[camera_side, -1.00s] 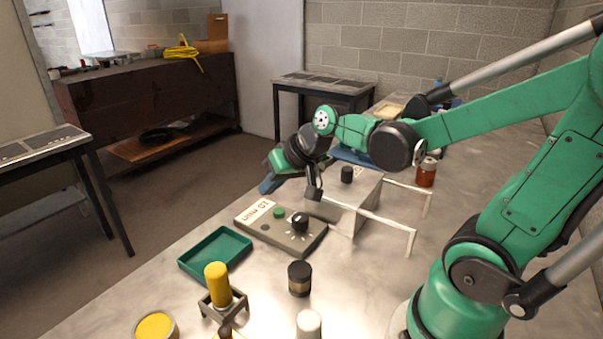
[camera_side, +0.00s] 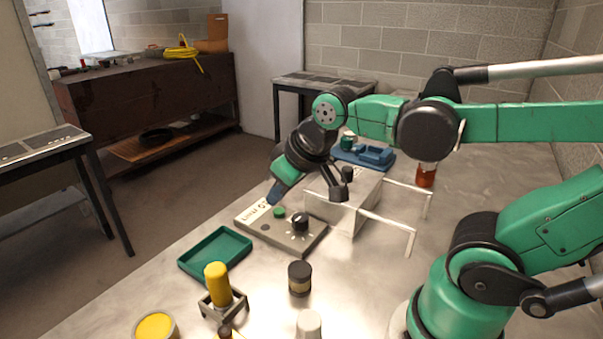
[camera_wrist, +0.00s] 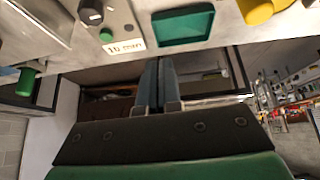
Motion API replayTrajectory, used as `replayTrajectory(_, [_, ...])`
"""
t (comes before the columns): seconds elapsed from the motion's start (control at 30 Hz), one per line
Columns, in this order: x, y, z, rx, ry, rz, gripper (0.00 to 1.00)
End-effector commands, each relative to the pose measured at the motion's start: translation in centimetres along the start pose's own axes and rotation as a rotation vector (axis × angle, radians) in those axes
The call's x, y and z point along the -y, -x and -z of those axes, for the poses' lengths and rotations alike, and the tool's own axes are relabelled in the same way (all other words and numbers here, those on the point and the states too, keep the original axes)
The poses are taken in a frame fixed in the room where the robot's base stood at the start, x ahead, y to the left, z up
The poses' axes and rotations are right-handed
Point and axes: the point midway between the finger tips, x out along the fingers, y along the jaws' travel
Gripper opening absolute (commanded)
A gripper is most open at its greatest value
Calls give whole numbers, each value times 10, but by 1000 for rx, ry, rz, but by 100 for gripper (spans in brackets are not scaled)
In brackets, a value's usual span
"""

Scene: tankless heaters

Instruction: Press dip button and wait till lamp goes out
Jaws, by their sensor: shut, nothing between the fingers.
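A flat grey control box (camera_side: 282,233) lies on the metal table. On its top are a green button (camera_side: 280,211), a black knob (camera_side: 300,223) and a small dark, unlit-looking disc (camera_side: 265,227) that may be the lamp. A "10 min" label (camera_side: 251,216) is on its far left end, partly covered by my gripper. My gripper (camera_side: 272,199) is shut and empty, its blue fingertips pointing down close to the button; whether they touch is unclear. In the wrist view the shut fingertips (camera_wrist: 159,62) are apart from the button (camera_wrist: 106,35), which is up and left of them.
A grey box with a white bar frame (camera_side: 357,203) stands right of the control box. A green tray (camera_side: 216,252), a yellow cylinder in a stand (camera_side: 217,284) and a black jar (camera_side: 300,279) are nearer. A blue tray (camera_side: 365,155) lies behind.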

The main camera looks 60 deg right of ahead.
Motion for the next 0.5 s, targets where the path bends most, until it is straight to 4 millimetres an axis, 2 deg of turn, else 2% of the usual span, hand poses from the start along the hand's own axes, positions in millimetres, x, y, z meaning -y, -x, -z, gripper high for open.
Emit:
replayTrajectory(0.2, [-28,3,38,163,4,-27,0])
replayTrajectory(0.5, [-74,-12,76,395,5,-17,0])
